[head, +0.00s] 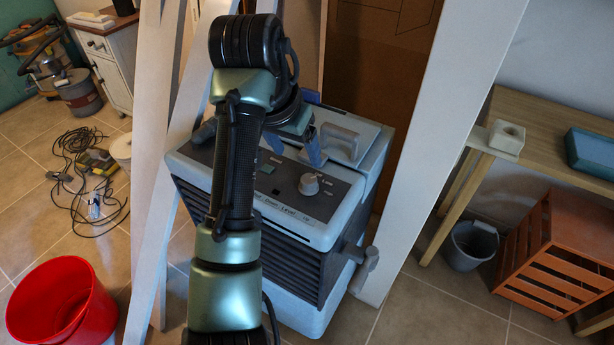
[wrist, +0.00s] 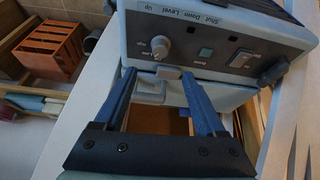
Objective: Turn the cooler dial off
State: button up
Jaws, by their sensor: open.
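The cooler is a grey box with dark slatted sides (head: 290,218) at the centre of the head view. Its top panel carries a light-coloured round dial (head: 309,184), near the right end. In the wrist view the cooler appears upside down, with the dial (wrist: 160,46) just beyond the fingertips. My gripper (wrist: 158,74) is open, with its two blue fingers apart and nothing between them in its grip. The fingers are close to the dial but do not appear to touch it.
The panel also has a green button (wrist: 205,53), a switch (wrist: 240,58) and a second knob (wrist: 275,72). White slanted posts (head: 440,150) flank the cooler. A red bucket (head: 62,305) stands at left; a wooden table (head: 540,120) and orange crate (head: 555,250) at right.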

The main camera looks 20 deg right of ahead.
aim_at(309, 179)
jog(key=x, duration=1.2)
jog(key=shift+w+d+f, duration=0.1)
jog(key=shift+d+f, duration=0.05)
jog(key=shift+c, duration=0.3)
grip_shut()
